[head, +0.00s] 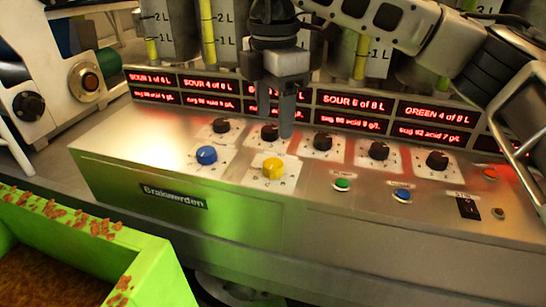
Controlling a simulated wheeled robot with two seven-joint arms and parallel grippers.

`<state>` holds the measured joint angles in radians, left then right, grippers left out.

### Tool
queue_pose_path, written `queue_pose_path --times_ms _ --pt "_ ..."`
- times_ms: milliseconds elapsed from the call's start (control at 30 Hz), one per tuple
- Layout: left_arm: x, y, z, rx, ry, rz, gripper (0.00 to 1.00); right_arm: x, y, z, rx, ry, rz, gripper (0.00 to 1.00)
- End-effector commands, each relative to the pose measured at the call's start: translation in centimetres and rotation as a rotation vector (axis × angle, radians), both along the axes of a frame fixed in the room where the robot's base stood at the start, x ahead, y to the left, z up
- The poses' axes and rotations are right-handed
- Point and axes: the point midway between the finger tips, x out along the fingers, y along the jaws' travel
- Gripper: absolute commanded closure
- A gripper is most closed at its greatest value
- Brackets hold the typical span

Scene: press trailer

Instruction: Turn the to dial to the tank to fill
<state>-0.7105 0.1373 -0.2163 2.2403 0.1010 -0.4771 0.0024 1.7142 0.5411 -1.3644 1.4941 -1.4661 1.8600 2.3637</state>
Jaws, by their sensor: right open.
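The steel console holds a blue dial (206,155) and a yellow dial (273,168) on white scale plates. Their lettering is too small to read, so I cannot tell which is the to dial. My right gripper (276,122) is open and empty, fingers pointing down, just behind the yellow dial. In the picture its fingertips overlap the second black knob (269,133); I cannot tell if they touch it. Metal tanks (166,30) with litre marks stand behind. Red displays read SOUR (150,79) and GREEN (435,113); the third is mostly hidden by the gripper. My left gripper is out of view.
More black knobs (379,150) line the console's back. Green (342,184) and blue (402,194) push buttons and a black switch (468,208) sit to the right. A green bin (155,272) stands at lower left. The console's left top is clear.

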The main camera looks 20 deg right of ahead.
Motion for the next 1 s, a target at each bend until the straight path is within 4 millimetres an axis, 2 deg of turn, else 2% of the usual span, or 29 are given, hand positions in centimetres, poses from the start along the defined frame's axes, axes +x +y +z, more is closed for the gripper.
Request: queue_pose_path --times_ms 33,200,400,600,867,900,1000 --pt "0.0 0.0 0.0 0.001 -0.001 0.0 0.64 -0.1 0.0 -1.3 -0.002 0.003 0.001 0.42" --pt "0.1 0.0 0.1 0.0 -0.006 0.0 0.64 -0.1 0.0 -4.9 -0.001 0.003 0.002 0.42" --pt "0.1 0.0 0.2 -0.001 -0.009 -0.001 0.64 0.0 0.0 -8.0 0.001 0.002 0.002 0.42" --pt "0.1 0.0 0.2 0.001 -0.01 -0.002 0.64 0.0 0.0 -9.3 0.001 -0.001 0.003 0.42" --pt "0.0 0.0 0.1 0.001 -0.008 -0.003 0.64 0.0 0.0 -9.4 0.001 -0.001 0.003 0.42" --pt "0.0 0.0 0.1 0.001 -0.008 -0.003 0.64 0.0 0.0 -9.4 0.002 -0.001 0.003 0.48" --pt "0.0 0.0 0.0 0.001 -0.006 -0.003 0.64 0.0 0.1 -9.4 0.002 -0.001 0.003 0.76"
